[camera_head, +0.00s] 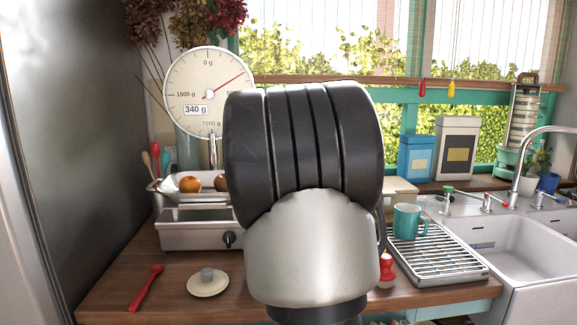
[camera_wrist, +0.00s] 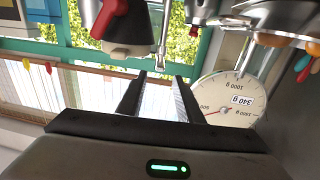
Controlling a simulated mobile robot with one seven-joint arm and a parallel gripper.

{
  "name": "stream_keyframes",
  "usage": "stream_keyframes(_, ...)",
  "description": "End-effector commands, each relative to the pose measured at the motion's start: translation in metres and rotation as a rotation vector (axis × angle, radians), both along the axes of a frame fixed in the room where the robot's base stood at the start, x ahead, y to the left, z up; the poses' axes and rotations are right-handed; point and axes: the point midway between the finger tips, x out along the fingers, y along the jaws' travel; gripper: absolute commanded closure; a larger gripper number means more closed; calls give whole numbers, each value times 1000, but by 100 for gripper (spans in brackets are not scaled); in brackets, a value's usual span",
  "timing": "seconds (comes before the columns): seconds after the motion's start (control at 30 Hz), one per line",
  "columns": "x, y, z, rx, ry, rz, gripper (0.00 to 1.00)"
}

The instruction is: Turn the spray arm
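I see no spray arm that I can pick out in either view. My gripper (camera_wrist: 160,92) shows in the wrist view with its two dark fingers apart and nothing between them but the window behind. In the head view my own arm fills the middle and hides the gripper and part of the counter. The wrist view is turned upside down.
A dial scale (camera_head: 208,92) with fruit stands left on the wooden counter (camera_head: 110,292). A red spoon (camera_head: 146,288) and round lid (camera_head: 207,283) lie in front. Right are a teal mug (camera_head: 407,221), drying rack (camera_head: 440,252), sink (camera_head: 530,262) and tap (camera_head: 521,165).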

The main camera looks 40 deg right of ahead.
Motion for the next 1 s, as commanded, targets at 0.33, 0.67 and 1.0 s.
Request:
stream_keyframes(0.33,-47,35,1,0,-1,0,67)
stream_keyframes(0.67,-52,38,0,-1,1,0,67)
stream_keyframes(1.0,-26,42,2,-161,163,-28,100)
